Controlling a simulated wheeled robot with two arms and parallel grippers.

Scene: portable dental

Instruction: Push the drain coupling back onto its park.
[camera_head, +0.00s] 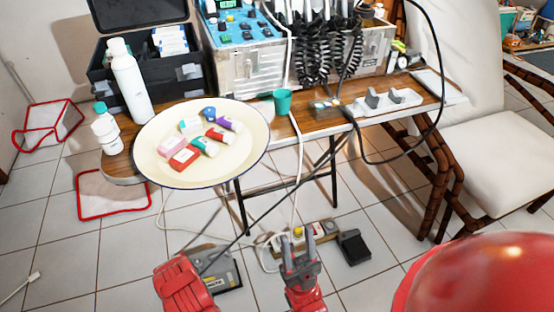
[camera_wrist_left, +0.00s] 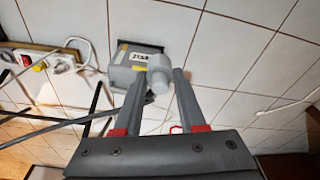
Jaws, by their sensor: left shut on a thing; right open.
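In the left wrist view, a pale grey rounded piece, which looks like the drain coupling (camera_wrist_left: 159,80), sits between the fingertips of my left gripper (camera_wrist_left: 160,88). The gripper is shut on it. Behind it is a grey box (camera_wrist_left: 123,72) with a yellow mark and a labelled face. I cannot tell whether the coupling touches the box, and no park shows clearly. In the head view, my left arm's red wrist stands in front of the grey box (camera_head: 226,274) and hides the left fingers and the coupling. My right gripper (camera_head: 297,238) is open and empty, low in the middle.
A power strip (camera_head: 320,230) and a dark pedal-like block (camera_head: 353,247) lie on the tiled floor by my right gripper. Cables cross the floor and hang from the table (camera_head: 310,128). A cream tray (camera_head: 155,130) with small bottles overhangs the front. A chair (camera_head: 490,150) stands right.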

